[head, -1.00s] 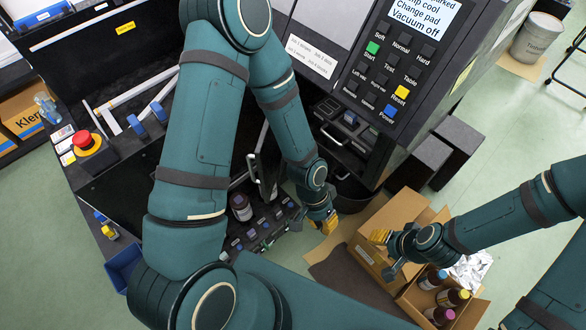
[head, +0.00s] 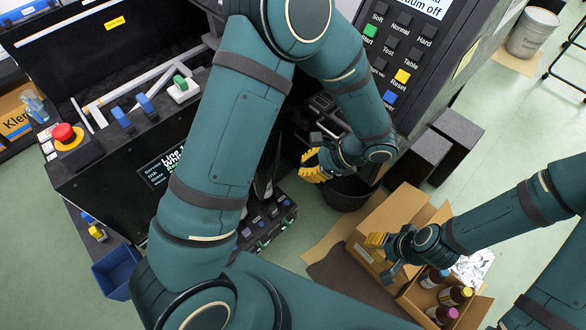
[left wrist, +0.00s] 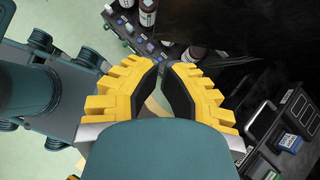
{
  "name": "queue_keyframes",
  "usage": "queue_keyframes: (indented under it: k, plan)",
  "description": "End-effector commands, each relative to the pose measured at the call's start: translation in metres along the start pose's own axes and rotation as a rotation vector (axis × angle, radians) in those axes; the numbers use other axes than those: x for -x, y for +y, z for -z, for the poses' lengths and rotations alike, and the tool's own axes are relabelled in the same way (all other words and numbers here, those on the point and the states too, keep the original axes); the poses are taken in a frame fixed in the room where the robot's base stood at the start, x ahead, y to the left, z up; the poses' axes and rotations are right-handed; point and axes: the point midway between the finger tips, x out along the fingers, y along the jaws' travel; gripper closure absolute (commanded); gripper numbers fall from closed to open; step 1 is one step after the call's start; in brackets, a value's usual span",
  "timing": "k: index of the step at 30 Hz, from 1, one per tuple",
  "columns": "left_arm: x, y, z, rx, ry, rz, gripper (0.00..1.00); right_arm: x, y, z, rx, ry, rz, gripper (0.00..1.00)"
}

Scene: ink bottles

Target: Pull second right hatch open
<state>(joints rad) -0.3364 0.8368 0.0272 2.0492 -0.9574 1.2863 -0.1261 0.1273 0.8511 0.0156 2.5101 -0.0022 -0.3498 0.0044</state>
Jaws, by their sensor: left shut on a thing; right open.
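My left gripper (head: 316,164), with yellow fingers, is low in front of the dark machine front under the button panel. In the left wrist view its fingertips (left wrist: 165,68) are close together at the edge of a dark surface. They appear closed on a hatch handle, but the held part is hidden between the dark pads. My left arm covers much of the hatch area in the head view. My right gripper (head: 377,250) is open and empty beside the cardboard box.
A cardboard box (head: 366,247) with several bottles stands on the floor at the right. A dark bin (head: 346,194) stands under the machine. A red stop button (head: 66,134) is at the left. A bottle rack (head: 268,224) lies behind my left arm.

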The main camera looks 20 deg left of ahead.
Motion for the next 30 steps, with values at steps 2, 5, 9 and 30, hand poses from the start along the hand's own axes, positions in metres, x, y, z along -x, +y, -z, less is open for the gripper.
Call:
queue_keyframes:
  k: [2, 5, 9, 30]
  plan:
    - [-0.015, 0.001, 0.001, -0.001, -0.003, -0.004, 1.0, -0.004, 0.001, 0.0, 0.0, 0.002, 0.0, 0.53]
    - [-0.035, 0.001, 0.001, -0.001, -0.003, -0.006, 1.0, -0.008, 0.003, 0.001, 0.0, 0.004, 0.0, 0.53]
    - [-0.063, 0.002, 0.001, -0.001, -0.001, -0.006, 1.0, -0.013, 0.005, 0.002, 0.001, 0.006, 0.0, 0.53]
    - [-0.116, 0.001, -0.028, 0.001, 0.002, -0.003, 1.0, -0.021, 0.008, 0.003, 0.001, 0.012, -0.001, 0.53]
